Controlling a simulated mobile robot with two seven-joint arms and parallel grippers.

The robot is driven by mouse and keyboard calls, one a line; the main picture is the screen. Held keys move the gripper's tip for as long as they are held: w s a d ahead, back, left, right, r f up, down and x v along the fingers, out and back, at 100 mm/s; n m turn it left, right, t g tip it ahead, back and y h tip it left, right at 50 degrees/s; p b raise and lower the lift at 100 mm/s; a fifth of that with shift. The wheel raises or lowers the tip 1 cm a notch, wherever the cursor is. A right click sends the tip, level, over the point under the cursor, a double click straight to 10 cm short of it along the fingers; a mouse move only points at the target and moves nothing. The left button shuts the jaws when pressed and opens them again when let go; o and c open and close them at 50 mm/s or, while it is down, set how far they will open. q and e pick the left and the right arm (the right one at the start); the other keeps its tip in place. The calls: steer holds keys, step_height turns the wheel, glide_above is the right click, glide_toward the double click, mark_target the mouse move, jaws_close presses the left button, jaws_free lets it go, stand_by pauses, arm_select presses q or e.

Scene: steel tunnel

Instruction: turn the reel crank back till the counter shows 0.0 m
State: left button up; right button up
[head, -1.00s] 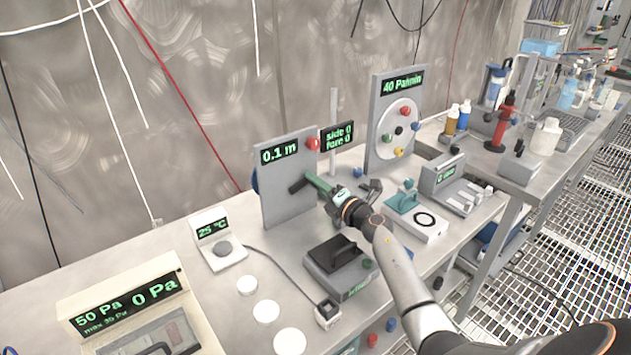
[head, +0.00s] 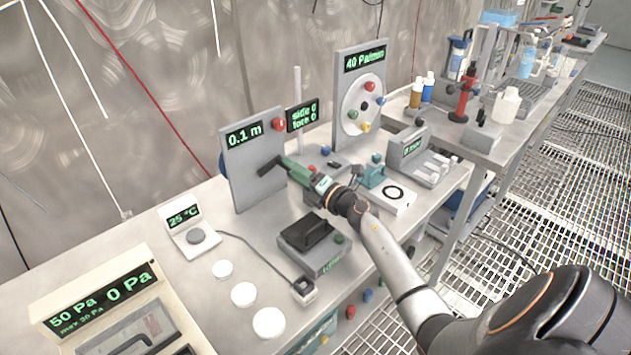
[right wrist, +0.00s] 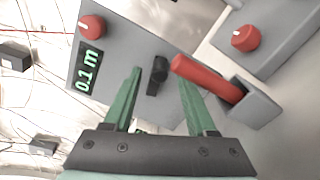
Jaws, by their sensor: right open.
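The grey reel panel (head: 262,185) stands upright on the bench. Its counter (head: 244,135) reads 0.1 m, and the counter also shows in the right wrist view (right wrist: 88,71). The dark crank (head: 270,166) sits on the panel's front face. My right gripper (head: 290,165) reaches it from the right, its green fingers pointing at the panel. In the right wrist view the fingers are apart, and the black crank part (right wrist: 158,74) shows between their tips. I cannot tell whether they touch it. My left gripper is not in view.
A red rod (right wrist: 207,79) on a grey block lies close beside one finger in the right wrist view. A dial panel (head: 360,100) stands behind. White discs (head: 243,294) lie at the front.

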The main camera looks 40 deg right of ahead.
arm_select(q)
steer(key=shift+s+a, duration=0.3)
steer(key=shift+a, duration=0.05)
arm_select(e)
steer(key=s, duration=0.8)
steer(key=shift+d, duration=0.3)
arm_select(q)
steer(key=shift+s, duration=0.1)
arm_select(e)
steer(key=shift+s, duration=0.2)
